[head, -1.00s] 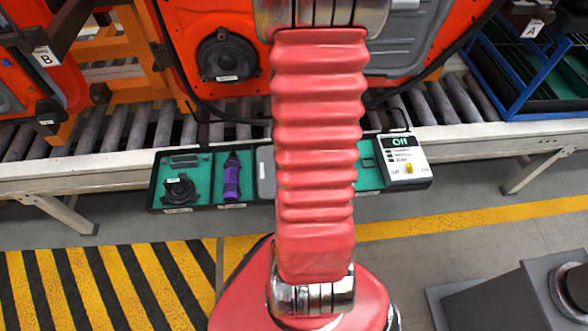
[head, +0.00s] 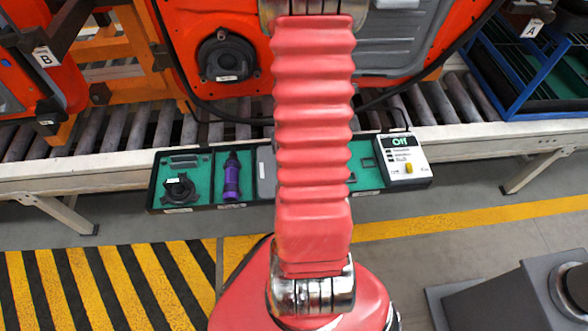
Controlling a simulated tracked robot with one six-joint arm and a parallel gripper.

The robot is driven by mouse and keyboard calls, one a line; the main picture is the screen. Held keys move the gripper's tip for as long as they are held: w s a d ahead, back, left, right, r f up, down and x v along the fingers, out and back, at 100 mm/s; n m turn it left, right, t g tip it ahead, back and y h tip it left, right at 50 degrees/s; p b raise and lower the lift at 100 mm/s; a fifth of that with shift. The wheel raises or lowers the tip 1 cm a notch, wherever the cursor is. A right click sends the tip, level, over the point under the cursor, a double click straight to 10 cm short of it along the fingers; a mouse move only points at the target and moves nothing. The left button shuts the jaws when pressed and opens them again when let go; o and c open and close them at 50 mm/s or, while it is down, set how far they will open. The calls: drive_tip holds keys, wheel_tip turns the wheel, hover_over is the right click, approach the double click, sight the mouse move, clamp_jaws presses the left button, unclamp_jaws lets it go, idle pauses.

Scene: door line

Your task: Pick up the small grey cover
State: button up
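I cannot pick out a small grey cover with certainty. A grey piece (head: 266,170) shows in the tool tray (head: 205,207), just left of my red arm, and is partly hidden by it; I cannot tell whether it is the cover. Another small dark outline (head: 366,163) lies in the green compartment right of my arm. My arm covers the middle of the tray. My gripper is beyond the top of the head view and does not show.
The tray also holds a black round part (head: 180,187) and a purple tool (head: 232,178). A white box reading "Off" (head: 403,158) stands at its right end. Behind are a roller conveyor (head: 130,128), orange door panels with a speaker (head: 226,56), and a blue rack (head: 520,75).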

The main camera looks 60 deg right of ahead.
drive_tip(key=shift+f, duration=0.35)
idle(0.6)
drive_tip(key=shift+c, duration=0.6)
clamp_jaws()
idle(0.6)
